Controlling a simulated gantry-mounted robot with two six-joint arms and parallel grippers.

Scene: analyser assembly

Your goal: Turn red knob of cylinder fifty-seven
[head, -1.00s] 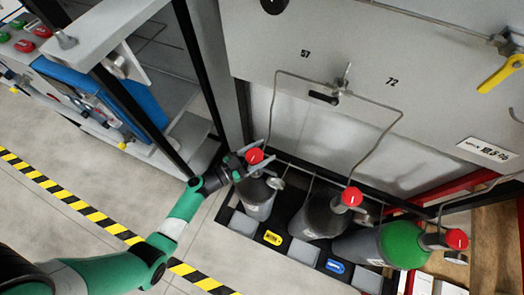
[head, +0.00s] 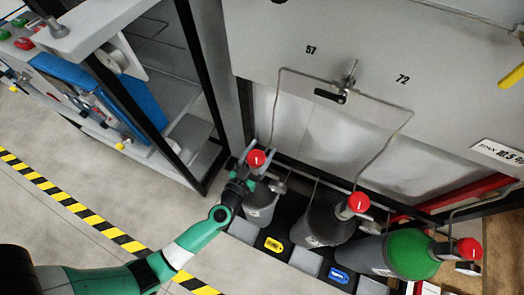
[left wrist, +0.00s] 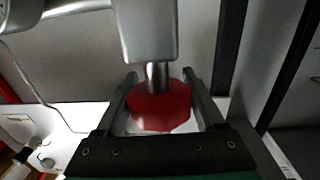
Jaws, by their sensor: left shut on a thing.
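The red knob (head: 256,158) tops the leftmost grey cylinder (head: 262,212). A pipe runs from this cylinder up toward the number 57 (head: 311,50) on the wall panel. My left gripper (head: 252,166) is shut on this knob, coming from the near side. In the left wrist view the red knob (left wrist: 160,106) sits between the two fingers (left wrist: 160,100), below a metal valve body and stem (left wrist: 150,35). My right gripper is in neither current view.
A dark cylinder with a red knob (head: 359,202) and a green-topped cylinder (head: 408,252) stand to the right. The number 72 (head: 403,80) is on the panel. A black-framed cabinet (head: 190,140) stands close on the left. Open floor (head: 130,190) lies in front.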

